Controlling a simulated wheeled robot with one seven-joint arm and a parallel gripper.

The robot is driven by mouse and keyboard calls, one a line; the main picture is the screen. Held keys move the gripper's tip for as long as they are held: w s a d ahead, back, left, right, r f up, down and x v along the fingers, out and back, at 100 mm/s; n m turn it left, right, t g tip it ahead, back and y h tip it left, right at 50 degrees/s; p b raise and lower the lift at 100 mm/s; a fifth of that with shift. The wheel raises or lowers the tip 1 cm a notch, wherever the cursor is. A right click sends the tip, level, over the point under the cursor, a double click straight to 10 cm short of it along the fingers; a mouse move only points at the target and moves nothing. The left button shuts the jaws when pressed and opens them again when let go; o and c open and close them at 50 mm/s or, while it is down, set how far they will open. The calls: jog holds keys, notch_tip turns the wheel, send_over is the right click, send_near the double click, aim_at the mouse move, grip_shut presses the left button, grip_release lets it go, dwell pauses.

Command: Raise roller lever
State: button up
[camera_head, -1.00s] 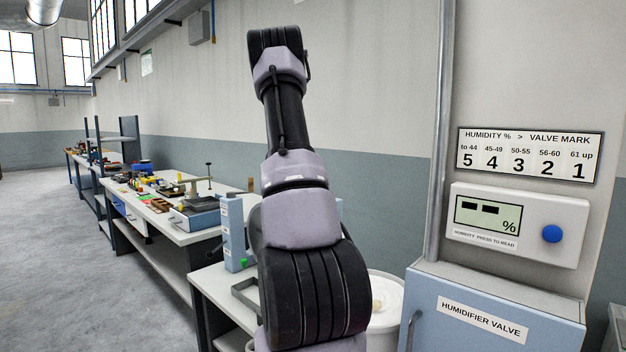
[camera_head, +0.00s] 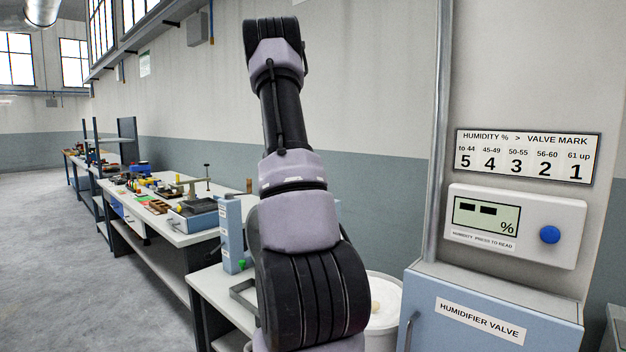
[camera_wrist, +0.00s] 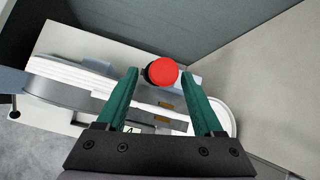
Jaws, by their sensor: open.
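My gripper (camera_wrist: 160,84) shows in the wrist view with two green fingers spread apart. A round red knob (camera_wrist: 163,71) with a dark part beside it lies between the fingertips in the picture. I cannot tell how far beyond the tips it is, and no contact shows. I cannot tell whether this knob belongs to the roller lever; no lever marked as such can be made out. In the head view my arm rises through the middle and hides part of the near bench; my gripper is not visible there.
A blue box (camera_head: 231,240) stands on the near bench, left of my arm. A white bucket (camera_head: 384,312) is right of my arm, beside the humidifier valve cabinet (camera_head: 470,315). A humidity display (camera_head: 515,225) is on the wall. A longer cluttered bench (camera_head: 160,232) runs behind; floor at left is clear.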

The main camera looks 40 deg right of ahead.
jog(key=v, duration=0.7)
dwell(0.3)
